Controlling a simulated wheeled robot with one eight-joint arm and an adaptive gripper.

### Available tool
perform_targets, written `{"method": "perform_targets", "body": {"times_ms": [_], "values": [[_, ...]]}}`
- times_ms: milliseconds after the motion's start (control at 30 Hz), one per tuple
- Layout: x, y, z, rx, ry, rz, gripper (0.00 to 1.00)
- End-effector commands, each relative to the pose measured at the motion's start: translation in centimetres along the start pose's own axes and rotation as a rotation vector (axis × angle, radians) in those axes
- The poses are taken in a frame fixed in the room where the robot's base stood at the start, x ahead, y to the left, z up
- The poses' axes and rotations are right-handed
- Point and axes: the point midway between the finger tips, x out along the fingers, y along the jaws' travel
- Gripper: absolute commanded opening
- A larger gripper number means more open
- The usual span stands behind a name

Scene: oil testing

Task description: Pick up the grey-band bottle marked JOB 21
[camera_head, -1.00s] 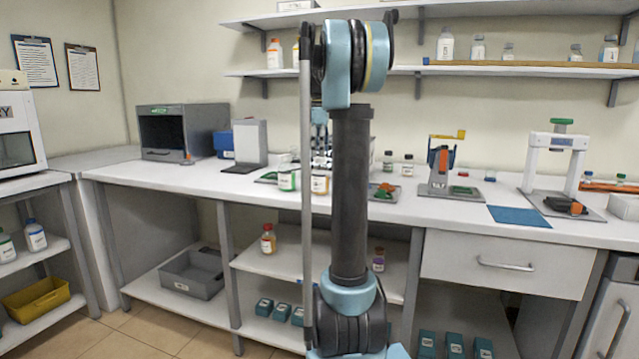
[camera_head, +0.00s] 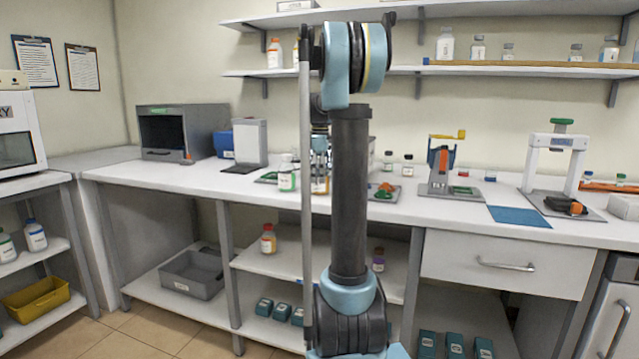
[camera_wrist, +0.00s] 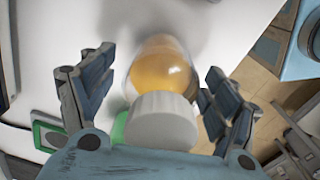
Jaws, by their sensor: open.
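A bottle with a white cap and amber contents (camera_wrist: 162,72) stands between the two fingers of my gripper (camera_wrist: 160,64) in the wrist view. The fingers are spread, with one on each side of it and apparently small gaps. In the head view my gripper (camera_head: 320,160) is lowered around an amber bottle (camera_head: 320,186) near the bench's front edge, partly hidden by my arm. A green-banded bottle (camera_head: 287,177) stands just left of it. No JOB marking or grey band is readable on either bottle.
My arm hides part of the white bench (camera_head: 190,182). A green-topped plate (camera_head: 383,191) with an orange item lies to the right, and a grey stand (camera_head: 447,178) is beyond it. A white-and-grey panel device (camera_head: 250,145) stands left. Shelves with bottles hang above.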

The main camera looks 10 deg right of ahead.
Motion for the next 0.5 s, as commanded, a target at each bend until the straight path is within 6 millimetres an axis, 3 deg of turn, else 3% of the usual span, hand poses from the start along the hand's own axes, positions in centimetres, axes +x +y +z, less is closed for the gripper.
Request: {"method": "perform_targets", "body": {"times_ms": [133,400,500], "values": [[-0.02,0.01,0.00,0.000,0.000,0.000,0.81],[-0.04,0.01,0.00,0.000,0.000,0.000,0.19],[-0.06,0.00,0.00,0.000,0.000,0.000,0.19]]}}
